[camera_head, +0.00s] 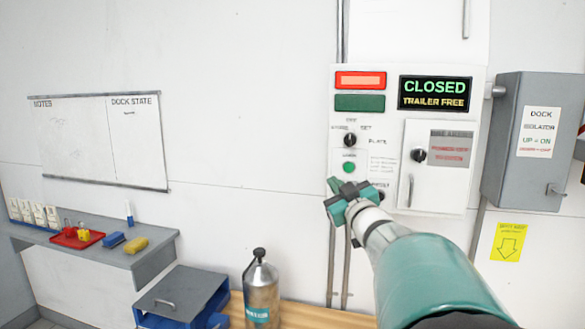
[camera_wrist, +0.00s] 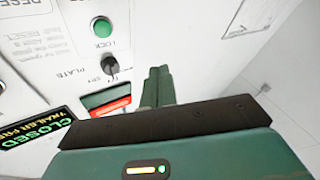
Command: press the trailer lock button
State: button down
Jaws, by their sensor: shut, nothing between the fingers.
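The trailer lock button is a round green button (camera_head: 349,167) labelled LOCK on the white control panel (camera_head: 378,211). It also shows in the wrist view (camera_wrist: 102,27), upper left, uncovered. My gripper (camera_head: 338,188) is just below the button in the head view, its fingers shut and empty. In the wrist view the closed fingers (camera_wrist: 158,72) lie right of the button, apart from it in the picture. Whether they touch the panel I cannot tell. A black rotary knob (camera_head: 350,140) sits above the button and also shows in the wrist view (camera_wrist: 110,66).
The display (camera_head: 435,93) reads CLOSED, TRAILER FREE. The red lamp (camera_head: 360,80) looks lit above a dark green one (camera_head: 360,103). A second knob (camera_head: 418,155) is on the panel's right. A grey isolator box (camera_head: 515,175) stands farther right. A metal bottle (camera_head: 261,285) stands below left.

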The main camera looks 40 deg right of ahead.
aim_at(344, 166)
jog(key=d+n+y, duration=0.1)
jog(key=s+d+n+t+y, duration=0.1)
jog(key=d, duration=0.1)
jog(key=shift+s+n+y, duration=0.2)
jog(key=shift+n+y, duration=0.1)
jog(key=shift+n, duration=0.1)
jog(key=shift+w+d, duration=1.4)
jog(key=shift+d, duration=0.3)
jog(key=shift+w+d, duration=1.4)
jog(key=shift+d, duration=0.3)
jog(key=shift+w+d, duration=0.25)
jog(key=shift+d, duration=0.05)
jog(key=shift+w+d, duration=0.25)
jog(key=shift+d, duration=0.1)
jog(key=shift+s+a, duration=0.1)
dwell(0.5)
jog(key=shift+s+a, duration=0.4)
jog(key=shift+a, duration=0.15)
